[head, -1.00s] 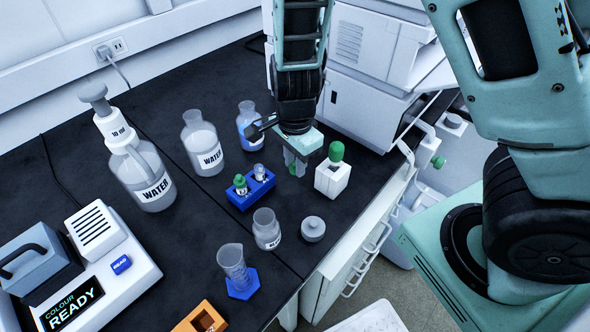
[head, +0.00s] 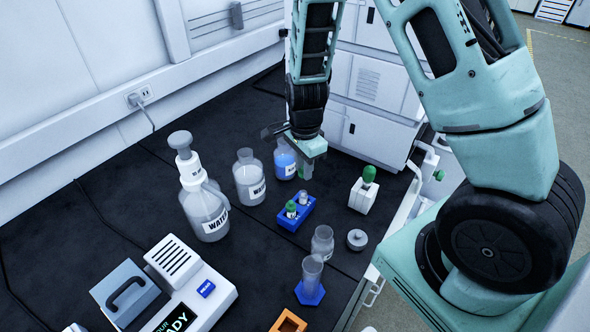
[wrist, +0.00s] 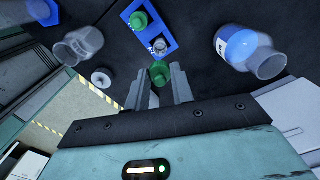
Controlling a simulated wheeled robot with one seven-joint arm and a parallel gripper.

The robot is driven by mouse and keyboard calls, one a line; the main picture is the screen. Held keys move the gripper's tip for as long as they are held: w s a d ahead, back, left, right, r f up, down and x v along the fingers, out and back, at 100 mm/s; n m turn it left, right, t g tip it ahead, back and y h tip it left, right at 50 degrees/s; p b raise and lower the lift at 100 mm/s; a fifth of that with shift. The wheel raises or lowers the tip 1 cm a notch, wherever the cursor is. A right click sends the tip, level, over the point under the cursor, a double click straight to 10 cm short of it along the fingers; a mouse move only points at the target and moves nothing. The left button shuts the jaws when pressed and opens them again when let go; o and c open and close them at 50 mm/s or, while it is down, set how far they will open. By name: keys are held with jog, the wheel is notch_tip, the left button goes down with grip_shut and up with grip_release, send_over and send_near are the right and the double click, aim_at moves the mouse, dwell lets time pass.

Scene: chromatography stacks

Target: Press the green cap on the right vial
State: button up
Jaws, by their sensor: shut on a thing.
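A blue rack (head: 283,222) stands on the dark bench and holds two vials. The left vial (head: 291,209) wears a green cap; the right vial (head: 303,199) has no green cap on it. The rack (wrist: 168,22), the capped vial (wrist: 140,20) and the uncapped right vial (wrist: 159,46) also show in the wrist view. My gripper (head: 304,171) is above the bench behind the rack. In the wrist view my gripper (wrist: 159,84) is shut on a loose green cap (wrist: 159,74), apart from the right vial and close to it in the picture.
A white block with a green top (head: 362,195) stands right of the rack. A blue-liquid bottle (head: 285,160) and a water bottle (head: 249,180) stand behind and left. An open jar (head: 322,243), a grey lid (head: 357,240) and a cylinder (head: 311,279) are in front.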

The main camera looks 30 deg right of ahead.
jog(key=b, duration=0.5)
send_over(303, 193)
jog(key=shift+f, duration=2.5)
jog(key=shift+f+b, duration=0.3)
jog(key=shift+f, duration=0.45)
jog(key=shift+r+p, duration=0.1)
jog(key=shift+p, duration=0.3)
jog(key=shift+f, duration=0.2)
jog(key=o, duration=1.5)
jog(key=shift+r+p, duration=0.1)
jog(key=shift+p, duration=0.25)
